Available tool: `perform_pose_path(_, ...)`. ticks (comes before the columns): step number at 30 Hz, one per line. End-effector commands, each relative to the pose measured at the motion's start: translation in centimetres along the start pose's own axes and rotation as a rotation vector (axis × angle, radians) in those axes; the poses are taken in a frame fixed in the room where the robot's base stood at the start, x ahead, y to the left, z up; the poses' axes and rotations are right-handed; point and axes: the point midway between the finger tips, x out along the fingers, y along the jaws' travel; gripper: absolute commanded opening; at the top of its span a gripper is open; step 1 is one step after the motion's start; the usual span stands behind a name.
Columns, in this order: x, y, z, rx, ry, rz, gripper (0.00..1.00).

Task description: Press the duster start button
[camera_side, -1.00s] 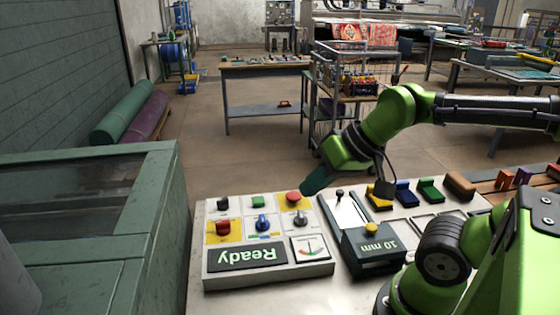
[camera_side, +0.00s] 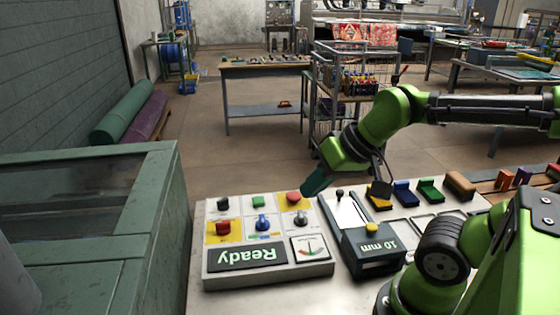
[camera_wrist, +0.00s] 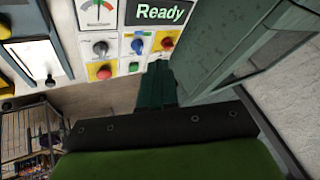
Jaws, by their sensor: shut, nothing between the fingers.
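The control panel (camera_side: 211,258) has two rows of buttons and knobs above a "Ready" display (camera_side: 247,257). A green button (camera_side: 258,201) is in the far row, between a black control (camera_side: 222,203) and a red button (camera_side: 293,196) on a yellow plate. Labels are too small to read. My gripper (camera_side: 308,192) is shut and empty, tilted down just right of the red button in the side view. In the wrist view, my gripper (camera_wrist: 158,66) overlaps the panel edge just right of the green button (camera_wrist: 134,67); the red button (camera_wrist: 104,72) is further left. Contact cannot be told.
A red knob (camera_side: 222,227), blue knob (camera_side: 262,222) and black knob (camera_side: 301,218) fill the near row, with a gauge (camera_side: 310,248) below. A "10 mm" unit (camera_side: 375,248) stands right of the panel. Coloured blocks (camera_side: 430,190) lie beyond it. A green-framed cabinet (camera_side: 158,215) stands left.

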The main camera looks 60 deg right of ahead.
Motion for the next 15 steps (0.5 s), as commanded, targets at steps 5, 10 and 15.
perform_pose_path(5, 2.9, 2.1, -1.5, 0.049, -0.058, 0.105, 0.00)
perform_pose_path(10, 6.7, 4.8, -5.2, 0.127, -0.039, 0.213, 0.00)
perform_pose_path(15, 11.2, 7.4, -9.4, 0.225, 0.029, 0.264, 0.00)
